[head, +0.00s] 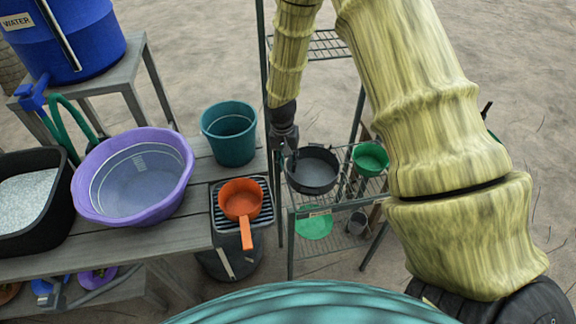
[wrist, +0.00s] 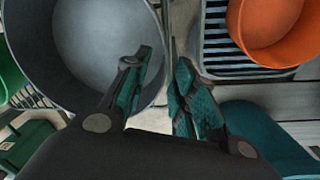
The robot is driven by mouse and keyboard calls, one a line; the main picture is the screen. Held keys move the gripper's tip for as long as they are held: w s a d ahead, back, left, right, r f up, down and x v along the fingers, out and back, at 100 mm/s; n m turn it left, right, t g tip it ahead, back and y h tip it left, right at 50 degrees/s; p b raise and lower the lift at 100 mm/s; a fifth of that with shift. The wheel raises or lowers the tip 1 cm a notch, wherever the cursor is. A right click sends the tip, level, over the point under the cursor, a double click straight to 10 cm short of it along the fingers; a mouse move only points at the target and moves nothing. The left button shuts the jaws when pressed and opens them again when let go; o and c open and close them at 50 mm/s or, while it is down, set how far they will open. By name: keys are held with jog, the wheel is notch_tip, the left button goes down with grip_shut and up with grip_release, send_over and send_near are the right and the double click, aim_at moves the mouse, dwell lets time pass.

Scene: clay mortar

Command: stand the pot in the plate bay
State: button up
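A dark grey pot (head: 312,188) is at the left end of a wire rack's shelf (head: 345,200) in the head view; I cannot tell whether it rests there. In the wrist view the pot (wrist: 95,50) fills the upper left, its inside facing the camera. My gripper (wrist: 163,62) has one finger inside the pot and one outside, with the rim between them and a visible gap. In the head view my gripper (head: 288,150) is at the pot's left rim. I cannot tell which part of the rack is the plate bay.
A green bowl (head: 370,158) stands right of the pot. A green plate (head: 315,226) and a small grey cup (head: 357,222) are lower down. Left are an orange saucepan (head: 240,198) on a black grate, a teal bucket (head: 229,135) and a purple basin (head: 133,190) on the bench.

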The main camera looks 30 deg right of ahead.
notch_tip(320, 180, up, 10)
jog(key=b, duration=0.3)
jog(key=shift+w+a, duration=0.25)
jog(key=shift+a, duration=0.1)
dwell(0.5)
